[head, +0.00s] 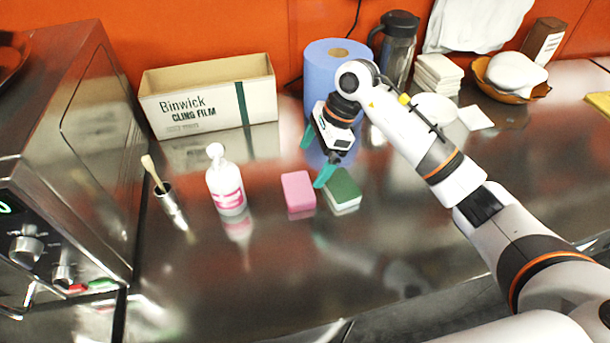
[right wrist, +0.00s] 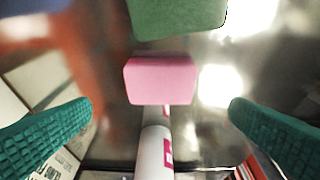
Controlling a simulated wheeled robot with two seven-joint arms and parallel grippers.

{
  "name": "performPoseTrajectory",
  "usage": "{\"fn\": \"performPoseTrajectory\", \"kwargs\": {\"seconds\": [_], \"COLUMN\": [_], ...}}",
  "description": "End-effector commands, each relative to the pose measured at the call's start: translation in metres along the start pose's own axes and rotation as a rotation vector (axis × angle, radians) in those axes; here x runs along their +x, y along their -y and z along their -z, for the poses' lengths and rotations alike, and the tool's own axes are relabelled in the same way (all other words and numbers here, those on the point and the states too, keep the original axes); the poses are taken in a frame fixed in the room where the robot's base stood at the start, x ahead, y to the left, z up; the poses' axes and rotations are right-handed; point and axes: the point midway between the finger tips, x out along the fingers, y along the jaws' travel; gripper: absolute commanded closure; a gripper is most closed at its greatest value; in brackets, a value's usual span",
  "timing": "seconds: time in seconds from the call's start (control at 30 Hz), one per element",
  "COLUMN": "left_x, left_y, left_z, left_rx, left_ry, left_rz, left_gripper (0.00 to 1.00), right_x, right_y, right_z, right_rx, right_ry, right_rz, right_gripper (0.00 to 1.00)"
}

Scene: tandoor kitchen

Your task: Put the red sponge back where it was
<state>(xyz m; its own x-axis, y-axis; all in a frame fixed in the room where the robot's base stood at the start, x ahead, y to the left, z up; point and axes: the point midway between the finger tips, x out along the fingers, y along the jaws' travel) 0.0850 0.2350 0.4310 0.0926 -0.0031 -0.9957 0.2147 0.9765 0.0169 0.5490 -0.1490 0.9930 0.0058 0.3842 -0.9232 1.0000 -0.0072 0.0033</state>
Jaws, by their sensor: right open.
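The red sponge, pinkish red in these pictures, (head: 298,192) lies on the steel counter between the white bottle and a green sponge (head: 342,190). It also shows in the right wrist view (right wrist: 160,82), apart from both fingers. My right gripper (head: 316,157) is open and empty, above the counter and just behind the sponges in the head view. Its teal fingers stand wide apart at the left and right of the right wrist view (right wrist: 161,109). The green sponge shows at that view's top edge (right wrist: 178,16), cut off. My left gripper is not in view.
A white pump bottle (head: 226,186) stands left of the red sponge, and a cup with a brush (head: 170,206) further left. A cling film box (head: 210,102), blue paper roll (head: 319,75) and dark jug (head: 398,45) stand behind. The front counter is clear.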

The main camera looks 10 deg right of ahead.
Motion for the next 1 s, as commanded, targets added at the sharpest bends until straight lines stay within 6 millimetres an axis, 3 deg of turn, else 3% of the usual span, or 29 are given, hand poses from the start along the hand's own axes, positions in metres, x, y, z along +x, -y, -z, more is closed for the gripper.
{"fn": "performPoseTrajectory", "kwargs": {"seconds": [0.23,0.77,0.87,1.0], "left_x": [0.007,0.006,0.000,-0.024], "left_y": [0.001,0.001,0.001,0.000], "left_z": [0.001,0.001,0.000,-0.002], "left_rx": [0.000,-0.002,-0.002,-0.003], "left_ry": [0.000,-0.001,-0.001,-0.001], "left_rz": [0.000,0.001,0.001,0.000], "left_gripper": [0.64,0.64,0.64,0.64], "right_x": [-0.032,-0.036,-0.042,-0.065], "right_y": [0.000,0.000,0.000,0.000], "right_z": [0.000,0.000,0.003,0.012], "right_rx": [0.000,0.000,0.000,0.000], "right_ry": [0.000,0.000,0.000,0.000], "right_rz": [0.000,0.001,0.001,0.001], "right_gripper": [0.00,0.00,0.00,0.00]}}
